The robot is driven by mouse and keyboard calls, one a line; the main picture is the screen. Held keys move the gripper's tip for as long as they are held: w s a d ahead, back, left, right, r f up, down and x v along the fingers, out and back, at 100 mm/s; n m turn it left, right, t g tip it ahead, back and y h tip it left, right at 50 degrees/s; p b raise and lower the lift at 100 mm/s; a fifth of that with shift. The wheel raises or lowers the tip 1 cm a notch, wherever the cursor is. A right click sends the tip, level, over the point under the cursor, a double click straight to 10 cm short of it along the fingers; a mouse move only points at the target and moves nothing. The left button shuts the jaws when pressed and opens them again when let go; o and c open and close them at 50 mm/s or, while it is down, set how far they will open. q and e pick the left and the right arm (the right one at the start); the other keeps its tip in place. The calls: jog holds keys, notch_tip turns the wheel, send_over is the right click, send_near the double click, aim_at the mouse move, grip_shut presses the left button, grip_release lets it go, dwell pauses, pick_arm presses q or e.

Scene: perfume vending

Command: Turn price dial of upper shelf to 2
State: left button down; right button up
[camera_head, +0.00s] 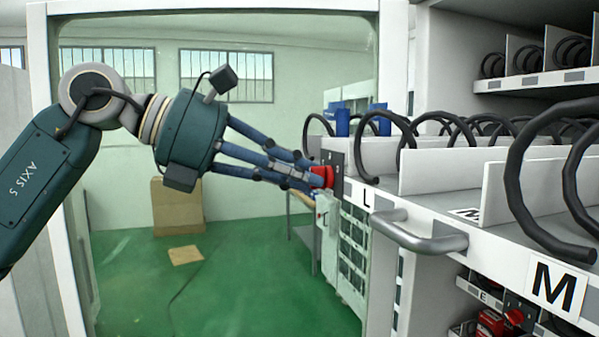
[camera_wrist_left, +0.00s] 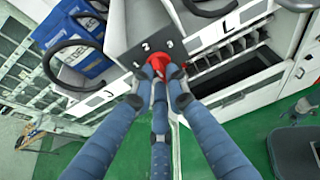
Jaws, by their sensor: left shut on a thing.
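The red price dial (camera_head: 321,176) sits on a dark plate (camera_head: 336,160) at the left end of the pulled-out upper shelf (camera_head: 381,201), beside the label L. My left gripper (camera_head: 318,178) comes in from the left with its blue fingers shut around the dial. In the left wrist view the dial (camera_wrist_left: 158,64) shows between the fingertips (camera_wrist_left: 158,76), with the dark plate (camera_wrist_left: 149,50) and small white numbers behind it. The fingers hide part of the dial, so I cannot tell which number it points to.
A grey handle (camera_head: 425,238) juts from the shelf front, right of the dial. Black spiral coils (camera_head: 535,180) fill the shelf. Another red dial (camera_head: 515,317) sits lower down. Blue boxes (camera_wrist_left: 80,50) stand on the shelf. Open green floor (camera_head: 230,290) lies left.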

pick_arm(q)
jog(key=shift+r, duration=0.1)
jog(key=c, duration=1.7)
grip_release()
jog(key=shift+a, duration=0.1)
jog(key=v, duration=1.1)
jog(key=shift+a+r, duration=0.15)
jog(key=shift+a, duration=0.25)
